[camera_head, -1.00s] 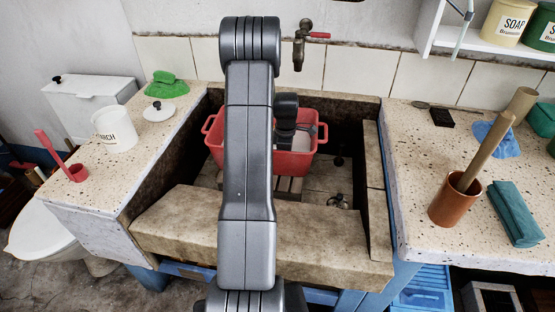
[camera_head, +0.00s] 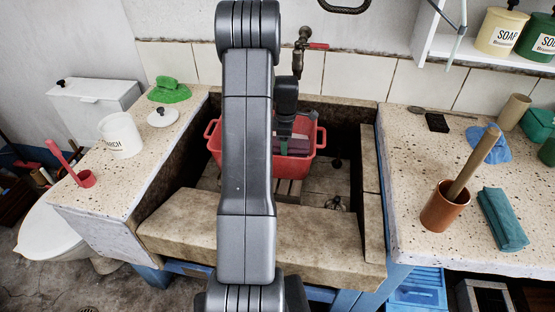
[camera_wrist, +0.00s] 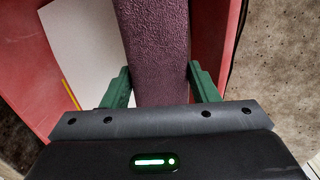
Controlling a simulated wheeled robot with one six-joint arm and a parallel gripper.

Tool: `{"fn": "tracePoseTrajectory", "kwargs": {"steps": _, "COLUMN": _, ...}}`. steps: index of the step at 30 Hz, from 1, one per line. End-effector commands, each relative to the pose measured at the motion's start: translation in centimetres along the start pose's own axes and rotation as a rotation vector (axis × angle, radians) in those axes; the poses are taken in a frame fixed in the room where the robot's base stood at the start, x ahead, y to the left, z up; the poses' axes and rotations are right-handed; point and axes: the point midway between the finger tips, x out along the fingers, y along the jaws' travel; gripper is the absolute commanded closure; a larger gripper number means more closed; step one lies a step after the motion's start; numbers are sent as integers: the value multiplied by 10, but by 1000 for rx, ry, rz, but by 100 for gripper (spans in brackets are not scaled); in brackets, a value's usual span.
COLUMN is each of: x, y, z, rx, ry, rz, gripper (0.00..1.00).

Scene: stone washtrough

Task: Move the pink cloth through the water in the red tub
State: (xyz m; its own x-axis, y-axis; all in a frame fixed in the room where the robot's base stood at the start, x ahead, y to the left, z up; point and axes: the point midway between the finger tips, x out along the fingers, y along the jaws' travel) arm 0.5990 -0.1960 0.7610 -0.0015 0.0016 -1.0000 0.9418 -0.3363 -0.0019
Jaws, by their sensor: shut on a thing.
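The red tub (camera_head: 310,166) stands in the trough's basin, partly hidden behind my arm. My gripper (camera_head: 284,147) is inside the tub outline, pointing down. In the wrist view its green fingers (camera_wrist: 160,84) are shut on a dark purple-pink cloth (camera_wrist: 155,35), which runs up between them. The cloth also shows in the head view (camera_head: 299,146), beside the fingers and within the tub's rim. The cloth's lower end and any contact with the water are hidden. A pale flat area (camera_wrist: 85,45) with a yellow line shows beside the cloth inside the tub.
The stone front ledge (camera_head: 290,245) lies below my arm. A brass tap (camera_head: 299,55) is on the wall behind the tub. A brown pot (camera_head: 443,208) with a stick and a teal folded cloth (camera_head: 503,218) are on the right counter; a white starch pot (camera_head: 121,136) stands left.

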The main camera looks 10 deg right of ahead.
Motion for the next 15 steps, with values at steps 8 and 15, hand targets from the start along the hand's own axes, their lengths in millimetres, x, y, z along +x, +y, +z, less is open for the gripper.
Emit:
{"fn": "tracePoseTrajectory", "kwargs": {"steps": 8, "x": -33, "y": 0, "z": 0, "rx": 0, "ry": 0, "rz": 1, "gripper": 73}}
{"fn": "tracePoseTrajectory", "kwargs": {"steps": 15, "x": -55, "y": 0, "z": 0, "rx": 0, "ry": 0, "rz": 1, "gripper": 73}}
